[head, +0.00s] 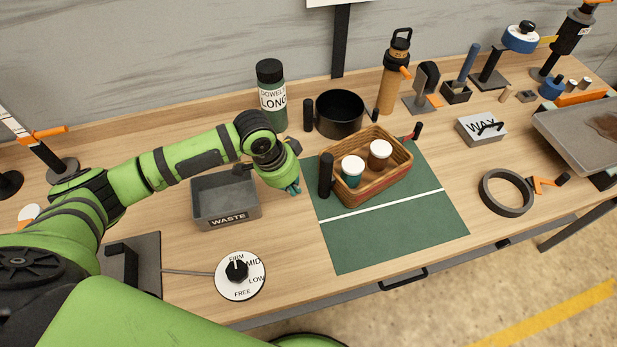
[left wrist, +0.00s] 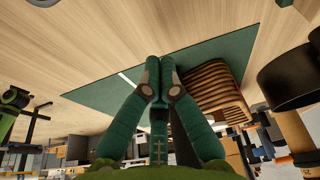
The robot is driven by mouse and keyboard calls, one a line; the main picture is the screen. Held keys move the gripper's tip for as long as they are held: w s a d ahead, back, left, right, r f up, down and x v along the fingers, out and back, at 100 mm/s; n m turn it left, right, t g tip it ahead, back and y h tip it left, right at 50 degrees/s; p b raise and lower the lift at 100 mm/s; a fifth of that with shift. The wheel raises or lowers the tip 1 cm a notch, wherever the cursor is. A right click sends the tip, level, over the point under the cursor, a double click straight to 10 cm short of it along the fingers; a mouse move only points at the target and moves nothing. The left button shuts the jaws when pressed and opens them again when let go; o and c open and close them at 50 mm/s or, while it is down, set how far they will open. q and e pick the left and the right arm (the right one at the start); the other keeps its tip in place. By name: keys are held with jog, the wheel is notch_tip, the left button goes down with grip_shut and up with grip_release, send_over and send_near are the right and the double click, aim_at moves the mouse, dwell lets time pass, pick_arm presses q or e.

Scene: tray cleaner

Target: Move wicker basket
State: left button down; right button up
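The brown wicker basket (head: 382,187) sits on the upper part of a green mat (head: 375,238) with a white line. My right gripper is not in view.
A grey waste bin (head: 226,210) stands left of my left gripper. A black round pot (head: 341,113) and a dark bottle (head: 271,100) stand behind the basket. A dial (head: 240,276) is at the front left. The mat's front part is clear.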

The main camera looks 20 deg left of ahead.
pick_arm(q)
jog(key=shift+w+d+r+p, duration=0.2)
jog(key=shift+w+d+p, duration=0.15)
jog(key=shift+w+d, duration=0.9)
jog(key=shift+d, duration=0.3)
jog(key=shift+w+d+p, duration=0.3)
jog(key=shift+w+d, duration=0.05)
jog(key=shift+d, duration=0.05)
jog(key=shift+w+d, duration=0.4)
jog(key=shift+d, duration=0.05)
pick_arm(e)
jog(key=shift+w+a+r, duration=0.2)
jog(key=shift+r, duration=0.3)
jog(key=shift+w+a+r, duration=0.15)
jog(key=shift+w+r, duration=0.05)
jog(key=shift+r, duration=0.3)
pick_arm(q)
jog(key=shift+s+a, duration=0.1)
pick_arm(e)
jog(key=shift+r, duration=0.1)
